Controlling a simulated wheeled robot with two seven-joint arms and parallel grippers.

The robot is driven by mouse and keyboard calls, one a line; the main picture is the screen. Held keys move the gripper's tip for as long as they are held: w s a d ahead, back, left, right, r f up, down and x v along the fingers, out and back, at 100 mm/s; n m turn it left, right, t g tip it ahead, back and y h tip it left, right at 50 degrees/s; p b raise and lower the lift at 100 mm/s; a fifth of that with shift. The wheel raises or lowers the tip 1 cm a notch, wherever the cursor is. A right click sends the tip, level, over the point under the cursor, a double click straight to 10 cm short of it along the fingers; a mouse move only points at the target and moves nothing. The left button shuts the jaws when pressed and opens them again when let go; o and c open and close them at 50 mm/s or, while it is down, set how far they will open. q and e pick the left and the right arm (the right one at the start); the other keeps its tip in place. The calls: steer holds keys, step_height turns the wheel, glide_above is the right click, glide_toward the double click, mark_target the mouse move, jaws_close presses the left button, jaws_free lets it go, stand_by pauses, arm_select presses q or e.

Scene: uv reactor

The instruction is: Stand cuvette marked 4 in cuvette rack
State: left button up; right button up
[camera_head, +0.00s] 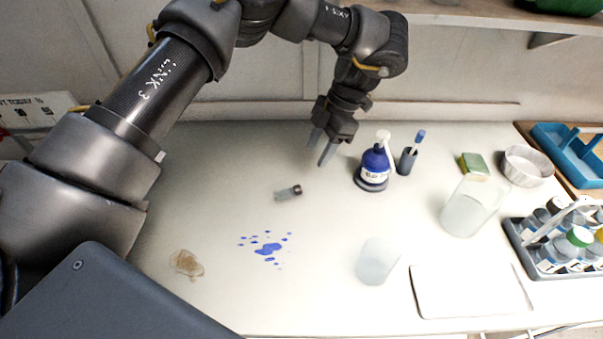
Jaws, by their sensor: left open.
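A small clear vial with a dark cap (288,193) lies on its side on the white table. No number is readable on it, so I cannot tell whether it is the cuvette marked 4. My left gripper (323,150) points down above the table, behind and to the right of the vial. Its fingers are apart, with nothing between them. I cannot make out a sure cuvette rack; a blue rack-like holder (562,141) stands on a wooden board at the far right. My right gripper is not in view.
A blue wash bottle (374,166) and a dark pen cup (407,160) stand right of the gripper. Further right are beakers (468,212), a sponge (473,163), a metal bowl (527,166) and a bottle caddy (520,245). Blue spills (267,249) mark the table's front left.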

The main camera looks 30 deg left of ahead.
arm_select(q)
glide_above(299, 186)
steer(key=w+d, duration=0.2)
steer(key=f, duration=0.4)
steer(key=shift+w+p, duration=0.2)
steer(key=shift+p, duration=0.15)
steer(key=shift+s+a+f, duration=0.15)
steer(key=shift+a+f, duration=0.05)
steer(key=shift+f, duration=0.35)
steer(key=shift+s+r, duration=0.1)
steer(key=shift+s, duration=0.3)
steer(key=p+x, duration=0.1)
steer(key=x, duration=0.1)
steer(key=p+x, duration=0.1)
steer(key=x, duration=0.2)
steer(key=shift+w+a, duration=0.1)
steer(key=shift+w, duration=0.1)
steer(key=shift+c, duration=0.8)
steer(key=c, duration=0.9)
jaws_close()
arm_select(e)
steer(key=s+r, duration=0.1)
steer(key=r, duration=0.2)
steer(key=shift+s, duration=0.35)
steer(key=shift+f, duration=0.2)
